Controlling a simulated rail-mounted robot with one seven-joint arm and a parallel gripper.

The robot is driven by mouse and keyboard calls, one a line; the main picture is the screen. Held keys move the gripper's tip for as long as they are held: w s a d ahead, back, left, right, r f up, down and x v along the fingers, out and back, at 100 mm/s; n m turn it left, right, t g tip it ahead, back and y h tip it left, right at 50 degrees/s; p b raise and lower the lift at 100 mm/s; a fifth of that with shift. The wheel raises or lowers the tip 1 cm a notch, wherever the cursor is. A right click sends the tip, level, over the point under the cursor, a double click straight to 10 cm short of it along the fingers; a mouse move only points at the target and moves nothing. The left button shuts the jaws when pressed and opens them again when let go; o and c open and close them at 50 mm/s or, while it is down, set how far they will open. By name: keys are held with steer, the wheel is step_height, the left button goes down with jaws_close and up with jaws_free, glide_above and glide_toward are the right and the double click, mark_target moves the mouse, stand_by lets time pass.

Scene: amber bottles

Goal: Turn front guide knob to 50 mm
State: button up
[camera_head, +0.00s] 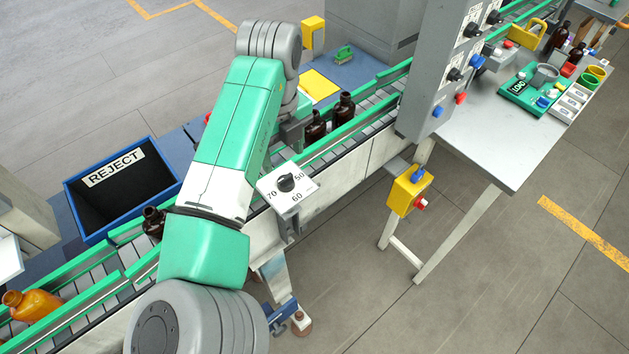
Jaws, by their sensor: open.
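A black guide knob (286,183) sits on a pale dial plate (301,196) on the near side of the conveyor. The plate reads 70 at left, 60 at the bottom and 50 at right. The knob's pointer is too small to read surely. My gripper (293,130) is partly hidden behind my green arm link, above the conveyor, up and away from the knob and apart from it. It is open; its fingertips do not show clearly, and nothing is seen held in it.
Dark bottles (344,108) stand on the conveyor (372,117) right of my gripper; another (154,222) is lower left, and an orange bottle (34,305) lies on it. A REJECT bin (80,205) is at left. A grey control panel (430,95) rises at right. A yellow switch box (404,193) hangs nearby.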

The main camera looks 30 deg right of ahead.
mark_target(285, 177)
steer(key=f, duration=0.8)
steer(key=shift+w, duration=0.2)
steer(key=shift+r, duration=0.1)
steer(key=c, duration=1)
steer(key=shift+r+n, duration=0.1)
steer(key=shift+n, duration=0.2)
